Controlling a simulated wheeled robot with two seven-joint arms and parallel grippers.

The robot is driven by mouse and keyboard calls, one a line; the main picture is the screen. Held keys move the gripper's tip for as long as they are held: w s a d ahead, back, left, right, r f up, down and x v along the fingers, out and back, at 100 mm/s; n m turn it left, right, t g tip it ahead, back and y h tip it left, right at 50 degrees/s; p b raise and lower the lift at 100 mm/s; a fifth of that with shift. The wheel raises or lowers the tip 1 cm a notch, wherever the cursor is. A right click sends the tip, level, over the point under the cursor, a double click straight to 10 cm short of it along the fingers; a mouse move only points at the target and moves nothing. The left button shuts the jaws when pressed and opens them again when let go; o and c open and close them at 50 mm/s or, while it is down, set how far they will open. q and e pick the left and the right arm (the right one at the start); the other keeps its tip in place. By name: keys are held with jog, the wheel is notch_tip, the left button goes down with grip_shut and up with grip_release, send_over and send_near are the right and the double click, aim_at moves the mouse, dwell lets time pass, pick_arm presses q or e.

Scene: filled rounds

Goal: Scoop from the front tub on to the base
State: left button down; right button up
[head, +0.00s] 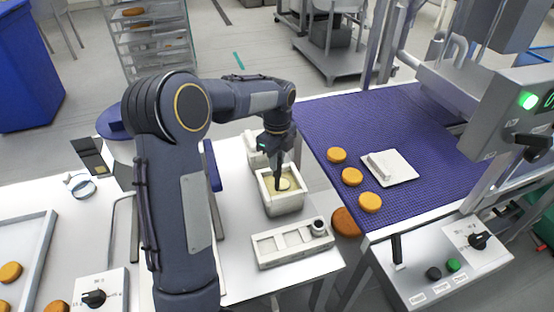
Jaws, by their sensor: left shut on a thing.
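The front tub (283,206) is a white open box with pale yellow filling, on the white table left of the belt. My left gripper (277,148) is above it, shut on a dark, thin-handled tool (278,178). The tool points down into the tub, and its lower end is at the pale filling, so its tip is hard to make out. Round orange-brown bases (351,177) lie in a row on the purple belt, right of the tub. Which one is the base meant cannot be told. My right gripper is not in view.
A second white tub (256,156) stands behind, partly hidden by my arm. A white tray with slots (292,245) lies in front. A white plate with a block (400,168) is on the purple belt (390,120). A machine with a green light (528,101) stands right.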

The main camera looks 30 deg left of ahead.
pick_arm(q)
jog(key=shift+r+p, duration=2.9)
jog(key=shift+r, duration=0.85)
jog(key=shift+f, duration=0.1)
